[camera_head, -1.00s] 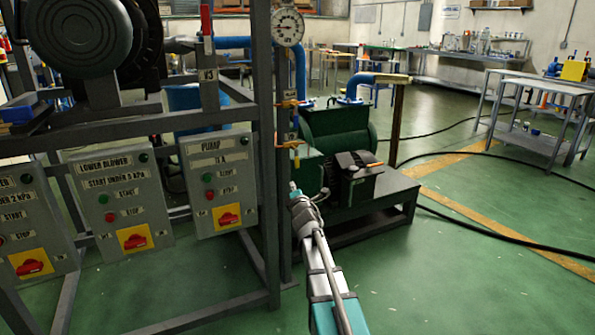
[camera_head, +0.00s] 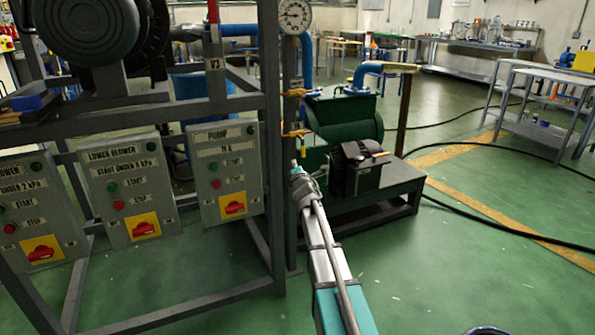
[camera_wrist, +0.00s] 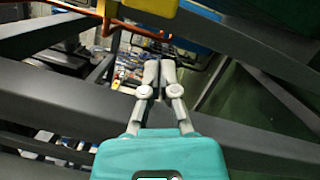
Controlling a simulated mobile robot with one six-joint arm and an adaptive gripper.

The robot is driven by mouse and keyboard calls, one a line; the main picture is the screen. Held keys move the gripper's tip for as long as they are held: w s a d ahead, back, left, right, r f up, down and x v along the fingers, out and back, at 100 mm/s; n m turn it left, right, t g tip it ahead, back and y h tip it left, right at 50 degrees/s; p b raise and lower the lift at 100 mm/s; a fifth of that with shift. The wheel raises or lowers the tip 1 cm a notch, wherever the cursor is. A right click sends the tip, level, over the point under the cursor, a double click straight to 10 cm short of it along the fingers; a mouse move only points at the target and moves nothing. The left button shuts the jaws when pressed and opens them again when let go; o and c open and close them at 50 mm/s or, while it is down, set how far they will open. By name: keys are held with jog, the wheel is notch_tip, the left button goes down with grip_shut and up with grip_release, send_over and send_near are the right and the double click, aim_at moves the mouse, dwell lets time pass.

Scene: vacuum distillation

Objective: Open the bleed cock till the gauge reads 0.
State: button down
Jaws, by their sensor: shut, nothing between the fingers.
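A round white gauge (camera_head: 296,15) sits at the top of the post right of the panel frame; its needle is too small to read. I cannot tell which is the bleed cock. My gripper (camera_head: 296,166) is below the lower cock in the picture, apart from it. In the wrist view my gripper (camera_wrist: 158,68) has its fingers together and empty. An orange-copper pipe (camera_wrist: 130,26) and a yellow part (camera_wrist: 155,6) show beyond the fingertips.
Grey frame bars (camera_head: 272,200) and the pump control box (camera_head: 222,170) stand left of my arm. The green pump (camera_head: 342,125) on its stand is just right. A black cable (camera_head: 480,216) crosses the floor. Open green floor lies at the front right.

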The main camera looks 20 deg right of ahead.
aim_at(302, 154)
jog(key=shift+w+d+r+p, duration=0.3)
jog(key=shift+w+d, duration=0.1)
jog(key=shift+d, duration=0.3)
jog(key=shift+w+d+r+p, duration=0.25)
jog(key=shift+w+d, duration=0.15)
jog(key=shift+d, duration=0.3)
jog(key=shift+w+d+r+p, duration=0.3)
jog(key=shift+w+d, duration=0.1)
jog(key=shift+d, duration=0.3)
